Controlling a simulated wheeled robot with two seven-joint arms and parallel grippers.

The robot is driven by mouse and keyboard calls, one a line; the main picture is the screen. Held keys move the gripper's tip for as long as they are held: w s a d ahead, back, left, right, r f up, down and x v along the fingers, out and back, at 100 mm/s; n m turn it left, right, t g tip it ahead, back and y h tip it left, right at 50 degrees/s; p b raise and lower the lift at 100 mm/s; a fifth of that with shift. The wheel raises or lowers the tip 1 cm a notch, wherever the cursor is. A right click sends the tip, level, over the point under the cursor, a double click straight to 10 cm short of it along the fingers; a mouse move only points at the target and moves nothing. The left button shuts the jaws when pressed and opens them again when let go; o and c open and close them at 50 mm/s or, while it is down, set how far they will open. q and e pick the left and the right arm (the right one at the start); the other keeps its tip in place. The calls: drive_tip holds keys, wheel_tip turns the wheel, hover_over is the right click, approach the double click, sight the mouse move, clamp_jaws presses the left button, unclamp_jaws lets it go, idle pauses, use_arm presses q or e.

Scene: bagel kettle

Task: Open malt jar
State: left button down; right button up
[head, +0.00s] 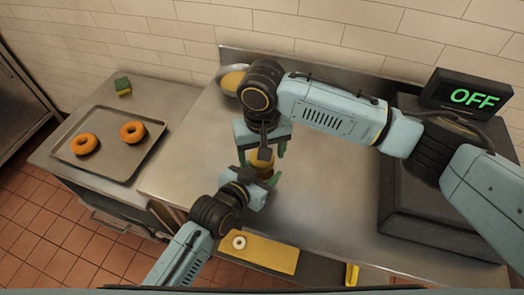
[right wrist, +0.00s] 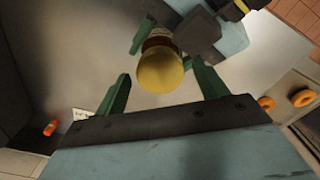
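The malt jar (head: 262,161) stands over the steel counter, mostly hidden by both grippers in the head view. In the right wrist view its round yellow lid (right wrist: 160,72) faces my camera, with a brown body and pale label behind it. My right gripper (head: 261,153) is open above the jar. Its two green fingers are spread on either side of the lid, with gaps to both. My left gripper (head: 262,172) reaches in from the front, low at the jar. Its fingers flank the jar's body and appear closed on it; the contact is partly hidden.
A bowl with yellow contents (head: 232,80) sits behind my right arm. A yellow board (head: 262,255) with a pale ring (head: 239,242) lies at the front edge. A tray (head: 100,163) with two bagels and a sponge (head: 122,87) are left. An "OFF" display (head: 470,96) is right.

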drive_tip(key=shift+r, duration=2.25)
drive_tip(key=shift+c, duration=0.3)
drive_tip(key=m, duration=0.1)
drive_tip(key=r+m, duration=0.1)
drive_tip(key=shift+a+r+m, duration=0.1)
drive_tip(key=shift+r+m, duration=0.15)
drive_tip(key=shift+m, duration=0.15)
drive_tip(key=r+m, duration=0.1)
drive_tip(key=m, duration=0.2)
drive_tip(key=shift+r+m, duration=0.35)
drive_tip(key=shift+m, duration=0.05)
drive_tip(key=shift+f, duration=3.9)
drive_tip(key=c, duration=1)
drive_tip(key=n, duration=0.6)
drive_tip(key=shift+n, duration=0.3)
